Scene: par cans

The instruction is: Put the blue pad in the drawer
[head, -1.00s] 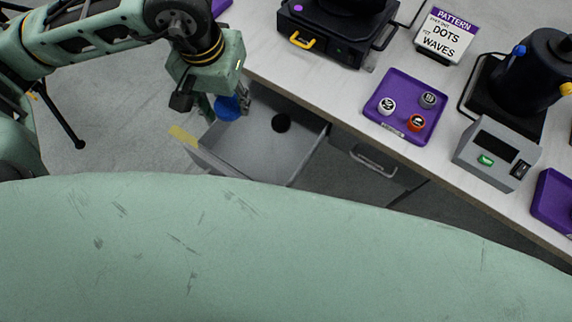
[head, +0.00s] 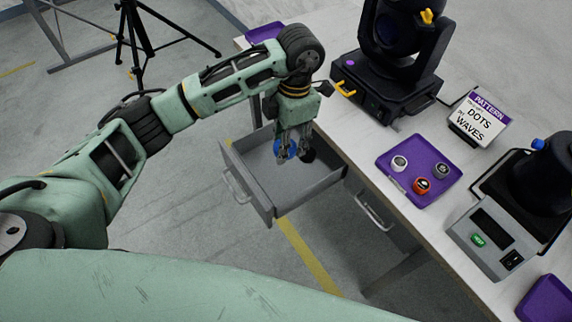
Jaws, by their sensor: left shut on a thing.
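The blue pad (head: 281,150) shows as a small round blue shape between the fingers of my left gripper (head: 292,152). The gripper points down and is shut on the pad, partly covering it. Both appear over the open grey drawer (head: 262,205), which is pulled out from under the bench. I cannot tell how far above the drawer floor the pad is. My right gripper is not in view.
The bench holds a purple tray (head: 419,190) with several small round pieces, a black stage light (head: 390,85), a pattern sign (head: 480,118) and a grey box with a green button (head: 490,240). A closed drawer (head: 380,205) is beside the open one.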

